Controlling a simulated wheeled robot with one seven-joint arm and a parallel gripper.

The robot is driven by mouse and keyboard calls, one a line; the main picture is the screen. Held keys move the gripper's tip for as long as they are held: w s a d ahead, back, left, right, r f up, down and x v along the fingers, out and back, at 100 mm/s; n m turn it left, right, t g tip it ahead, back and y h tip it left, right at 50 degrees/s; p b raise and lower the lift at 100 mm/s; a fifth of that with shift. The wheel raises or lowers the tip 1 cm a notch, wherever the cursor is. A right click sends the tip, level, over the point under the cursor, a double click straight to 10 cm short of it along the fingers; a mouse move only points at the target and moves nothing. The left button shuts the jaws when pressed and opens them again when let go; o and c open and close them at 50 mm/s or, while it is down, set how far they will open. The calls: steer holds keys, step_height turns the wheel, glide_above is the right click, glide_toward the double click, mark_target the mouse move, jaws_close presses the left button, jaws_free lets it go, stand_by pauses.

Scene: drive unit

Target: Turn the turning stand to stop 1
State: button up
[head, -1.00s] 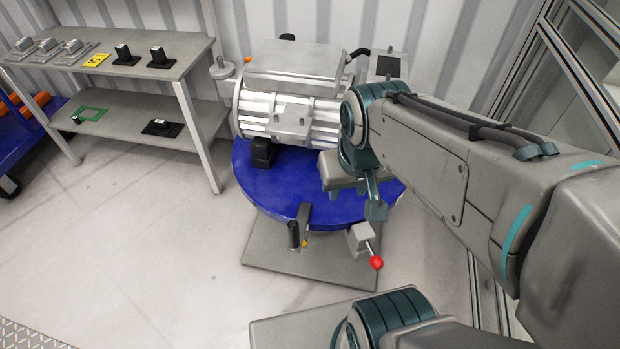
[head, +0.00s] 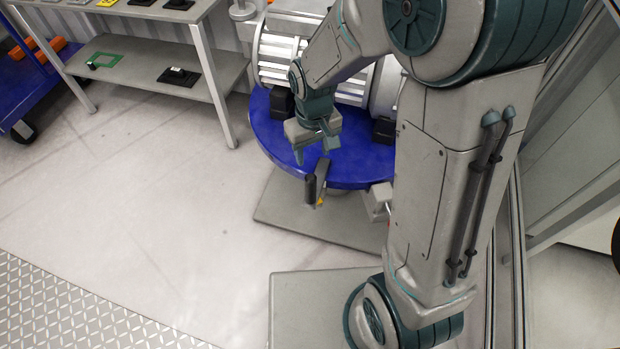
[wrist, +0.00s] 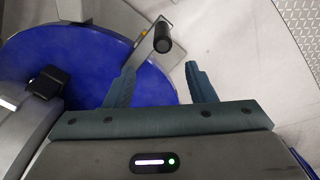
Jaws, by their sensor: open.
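The turning stand's blue round top (head: 352,170) carries a grey ribbed motor and sits over a grey base plate (head: 285,212). A black handle (head: 311,188) stands up from an arm at the stand's front rim. My gripper (head: 315,151) is above the front of the blue top, just behind the handle in the head view. In the wrist view, the black handle (wrist: 163,38) lies beyond the gap between my open, empty fingers (wrist: 160,72), apart from them. A grey latch block (head: 378,200) sits at the rim to the right, partly hidden by my arm. No stop numbers are readable.
The motor (head: 277,62) rises behind my gripper, with black feet blocks (head: 281,103) on the top. A grey shelf table (head: 140,62) stands at the left, and a blue cart (head: 28,90) beyond it. The floor at front left is clear.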

mark_target(310, 184)
steer(key=shift+w+a+f, duration=0.1)
steer(key=shift+a+f, duration=0.2)
steer(key=shift+f, duration=0.5)
step_height(310, 184, down, 13)
steer(key=shift+f+b, duration=0.1)
steer(key=shift+b, duration=0.7)
jaws_close()
